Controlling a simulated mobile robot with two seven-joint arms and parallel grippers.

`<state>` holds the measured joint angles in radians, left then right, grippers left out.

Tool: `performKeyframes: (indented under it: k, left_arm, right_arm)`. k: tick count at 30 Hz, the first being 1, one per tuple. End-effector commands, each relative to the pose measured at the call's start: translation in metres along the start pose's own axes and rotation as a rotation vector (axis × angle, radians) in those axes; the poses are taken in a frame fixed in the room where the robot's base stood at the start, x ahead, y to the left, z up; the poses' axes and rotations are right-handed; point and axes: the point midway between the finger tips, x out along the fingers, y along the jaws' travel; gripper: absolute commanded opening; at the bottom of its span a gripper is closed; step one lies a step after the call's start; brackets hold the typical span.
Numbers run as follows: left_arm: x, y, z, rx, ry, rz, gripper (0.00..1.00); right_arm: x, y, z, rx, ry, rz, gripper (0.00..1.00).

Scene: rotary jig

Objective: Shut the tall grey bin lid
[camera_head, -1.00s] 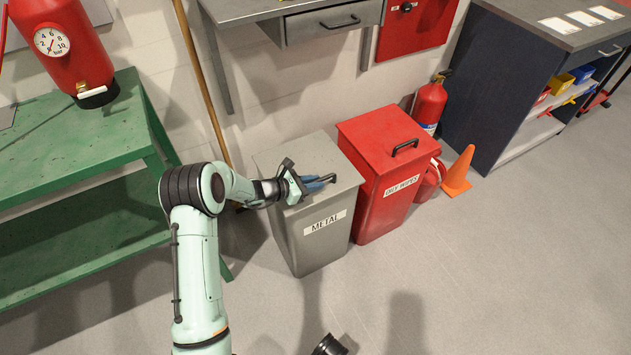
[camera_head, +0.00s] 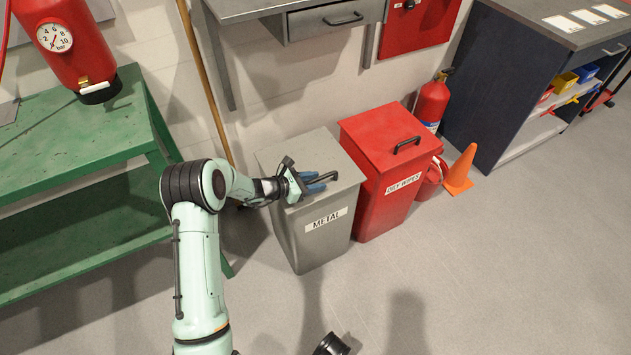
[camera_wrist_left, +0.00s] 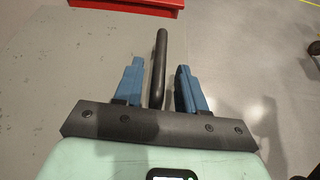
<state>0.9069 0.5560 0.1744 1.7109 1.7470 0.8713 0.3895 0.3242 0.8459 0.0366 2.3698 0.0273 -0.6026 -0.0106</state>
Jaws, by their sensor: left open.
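The grey bin (camera_head: 318,241) labelled METAL stands on the floor near the wall. Its flat grey lid (camera_head: 318,148) lies over the bin's top and looks down on it; I cannot make out a gap. The lid's dark bar handle (camera_head: 330,177) is near the front edge. My left gripper (camera_head: 319,182) is at the handle, above the lid. In the left wrist view its blue fingers (camera_wrist_left: 160,66) are open, with the handle (camera_wrist_left: 159,68) between them and space showing on both sides.
A red bin (camera_head: 390,170) labelled OILY WIPES stands close on the right. Beyond it are a fire extinguisher (camera_head: 431,101) and an orange cone (camera_head: 460,170). A green bench (camera_head: 85,135) is on the left, and a wooden pole (camera_head: 205,85) leans behind. The floor in front is clear.

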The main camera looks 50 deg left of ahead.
Motion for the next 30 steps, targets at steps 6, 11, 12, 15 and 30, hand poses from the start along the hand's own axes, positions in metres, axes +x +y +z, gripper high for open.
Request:
performKeyframes:
  k: [6,11,12,15,30]
  left_arm:
    - [-0.044,0.001,0.002,0.0,0.003,0.004,0.4]
    - [-0.081,0.0,0.002,-0.001,0.003,0.003,0.4]
    - [-0.089,0.001,0.002,-0.002,0.002,0.003,0.4]
    - [-0.106,0.0,0.002,-0.002,0.001,0.001,0.4]
    - [-0.127,-0.001,0.0,-0.001,0.001,-0.002,0.4]
  right_arm:
    - [-0.016,-0.005,0.015,-0.004,-0.049,-0.005,0.33]
    - [-0.027,-0.009,0.029,-0.007,-0.09,-0.007,0.33]
    - [-0.029,-0.009,0.032,-0.008,-0.1,-0.008,0.33]
    - [-0.034,-0.011,0.038,-0.009,-0.118,-0.009,0.33]
    - [-0.038,-0.012,0.045,-0.011,-0.141,-0.01,0.33]
